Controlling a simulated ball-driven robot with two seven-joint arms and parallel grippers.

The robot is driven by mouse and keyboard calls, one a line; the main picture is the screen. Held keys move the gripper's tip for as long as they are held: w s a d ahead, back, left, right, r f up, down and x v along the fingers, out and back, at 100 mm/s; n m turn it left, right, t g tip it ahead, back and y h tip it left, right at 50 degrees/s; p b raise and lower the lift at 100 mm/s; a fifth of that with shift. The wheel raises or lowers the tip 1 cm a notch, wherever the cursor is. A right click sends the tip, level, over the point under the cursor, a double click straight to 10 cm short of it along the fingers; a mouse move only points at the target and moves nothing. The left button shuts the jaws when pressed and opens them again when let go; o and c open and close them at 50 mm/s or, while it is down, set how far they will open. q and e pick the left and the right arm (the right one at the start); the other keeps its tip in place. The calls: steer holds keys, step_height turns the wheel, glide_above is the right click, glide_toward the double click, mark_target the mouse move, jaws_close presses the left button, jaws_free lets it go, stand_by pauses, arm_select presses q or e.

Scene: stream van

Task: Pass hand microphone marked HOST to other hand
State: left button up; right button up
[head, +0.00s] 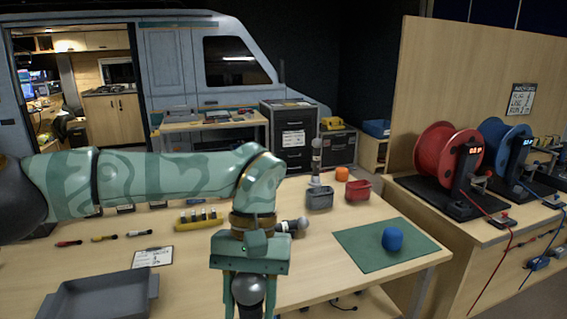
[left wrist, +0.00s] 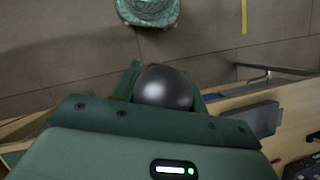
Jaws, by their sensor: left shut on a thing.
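My left gripper (head: 249,292) is shut on a hand microphone (head: 249,289) with a dark round head, at the near side of the table. The microphone's head also shows between the fingers in the left wrist view (left wrist: 163,88). Its body is mostly hidden by the gripper and cut off by the frame, and no HOST marking can be read. A second microphone (head: 301,224) with a grey head lies on the table behind the gripper, partly hidden. Another microphone (head: 316,158) stands upright farther back. My right gripper is in neither view.
A grey tray (head: 152,287) is at the near left. A green mat (head: 360,247) bears a blue foam ball (head: 392,239). A grey bin (head: 320,199), a red bin (head: 357,191) and a yellow battery holder (head: 184,224) stand on the table. Cable reels (head: 433,158) are at right.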

arm_select(q)
steer(key=s+a+f, duration=0.4)
steer(key=a, duration=0.4)
steer(key=s+a+f+n, duration=0.1)
steer(key=s+a+f, duration=0.3)
steer(key=a, duration=0.3)
steer(key=shift+a+f, duration=0.35)
steer(key=shift+f, duration=0.3)
steer(key=shift+s+r, duration=0.1)
